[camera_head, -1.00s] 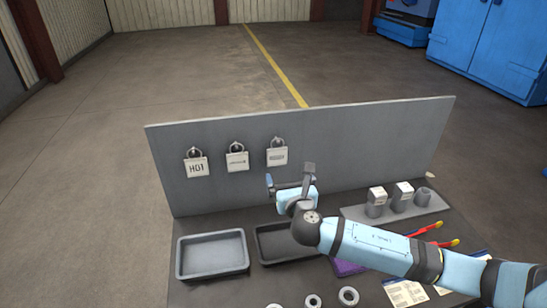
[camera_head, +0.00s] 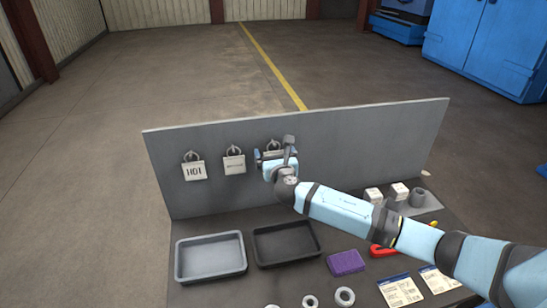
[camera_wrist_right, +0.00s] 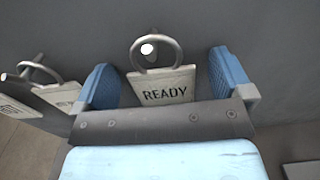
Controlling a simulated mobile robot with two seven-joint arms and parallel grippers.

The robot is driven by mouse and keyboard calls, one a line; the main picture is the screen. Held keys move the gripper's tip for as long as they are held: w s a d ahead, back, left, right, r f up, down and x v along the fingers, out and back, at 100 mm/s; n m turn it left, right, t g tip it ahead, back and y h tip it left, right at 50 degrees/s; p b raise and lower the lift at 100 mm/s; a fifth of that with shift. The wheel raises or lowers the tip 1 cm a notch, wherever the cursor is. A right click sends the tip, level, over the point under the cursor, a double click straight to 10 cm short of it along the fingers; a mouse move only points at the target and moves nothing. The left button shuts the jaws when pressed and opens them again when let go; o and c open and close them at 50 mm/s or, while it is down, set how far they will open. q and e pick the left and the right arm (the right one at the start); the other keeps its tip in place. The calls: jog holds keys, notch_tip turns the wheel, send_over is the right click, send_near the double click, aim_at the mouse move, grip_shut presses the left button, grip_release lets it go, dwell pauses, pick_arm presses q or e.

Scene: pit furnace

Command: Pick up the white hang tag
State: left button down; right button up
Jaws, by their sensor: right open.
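Three white hang tags hang by ring loops from pegs on an upright grey board (camera_head: 350,140). The left tag (camera_head: 194,171) reads HOT; the middle tag (camera_head: 235,164) has lettering too small to read. The right tag reads READY in the right wrist view (camera_wrist_right: 165,86); in the head view my gripper mostly covers it. My right gripper (camera_head: 276,157) is open in front of the board at this tag. In the wrist view its blue fingers stand left and right of the READY tag, apart from it, and its palm hides the tag's lower edge. My left gripper is not in view.
Below the board, a grey tray (camera_head: 211,278) and a dark tray (camera_head: 287,263) sit on the bench. A purple block (camera_head: 346,262), rings (camera_head: 345,296), printed cards (camera_head: 400,291) and a rack with several small pieces (camera_head: 417,197) lie to the right. My right arm crosses over the bench.

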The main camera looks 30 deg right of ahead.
jog(key=c, duration=1)
jog(key=shift+r, duration=0.1)
